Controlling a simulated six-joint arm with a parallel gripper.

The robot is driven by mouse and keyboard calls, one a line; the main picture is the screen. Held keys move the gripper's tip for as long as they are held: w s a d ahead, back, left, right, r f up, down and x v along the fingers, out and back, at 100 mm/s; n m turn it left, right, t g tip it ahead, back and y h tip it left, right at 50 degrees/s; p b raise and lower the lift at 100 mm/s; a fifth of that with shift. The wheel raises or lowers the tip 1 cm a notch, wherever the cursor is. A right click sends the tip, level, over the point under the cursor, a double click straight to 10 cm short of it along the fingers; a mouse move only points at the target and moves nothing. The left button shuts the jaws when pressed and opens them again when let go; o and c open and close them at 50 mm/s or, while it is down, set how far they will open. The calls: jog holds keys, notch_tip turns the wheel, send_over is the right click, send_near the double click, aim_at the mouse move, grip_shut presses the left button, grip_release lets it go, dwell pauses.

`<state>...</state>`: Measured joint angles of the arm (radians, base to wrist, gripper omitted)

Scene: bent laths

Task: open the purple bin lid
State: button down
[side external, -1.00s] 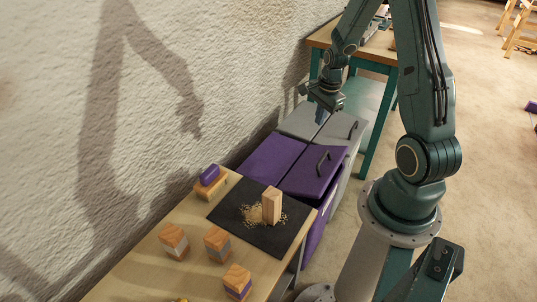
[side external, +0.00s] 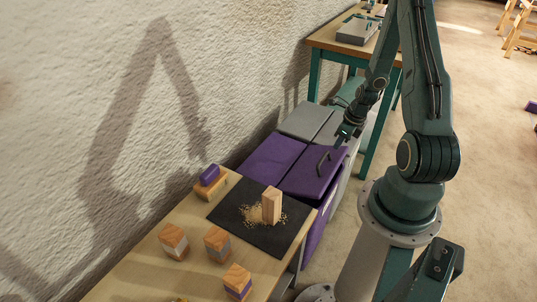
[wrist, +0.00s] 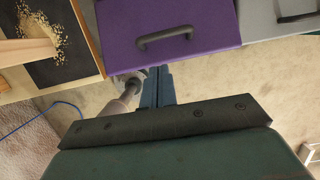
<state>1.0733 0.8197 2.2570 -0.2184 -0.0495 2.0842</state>
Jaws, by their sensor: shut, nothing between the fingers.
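The purple bin lid (side external: 308,180) is down or nearly so on the purple bin, with a dark bar handle (side external: 324,162) near its front edge. In the wrist view the lid (wrist: 200,15) fills the top middle, with the handle (wrist: 165,37) along its near edge. My gripper (side external: 339,144) is close to the handle, toward the grey bin's side in the side view. In the wrist view my gripper (wrist: 156,72) is shut and empty, its fingertips just short of the lid's edge below the handle. I see no contact with the handle.
A grey bin (side external: 305,119) adjoins the purple one. On the other side is a bench with a black mat (side external: 272,235), an upright wood block (side external: 271,205), shavings and several small blocks. A textured wall stands behind. The floor in front is clear.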

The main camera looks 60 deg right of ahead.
jog(key=shift+f, duration=0.1)
send_over(324, 170)
jog(key=shift+s+d+f, duration=0.1)
jog(key=shift+s+f, duration=0.1)
jog(key=shift+f, duration=2.2)
jog(key=shift+s+d+f, duration=0.1)
jog(key=shift+s+f, duration=0.1)
jog(key=shift+f, duration=2.15)
jog(key=shift+w+r+g, duration=0.4)
jog(key=shift+w+g, duration=0.1)
jog(key=shift+g, duration=0.3)
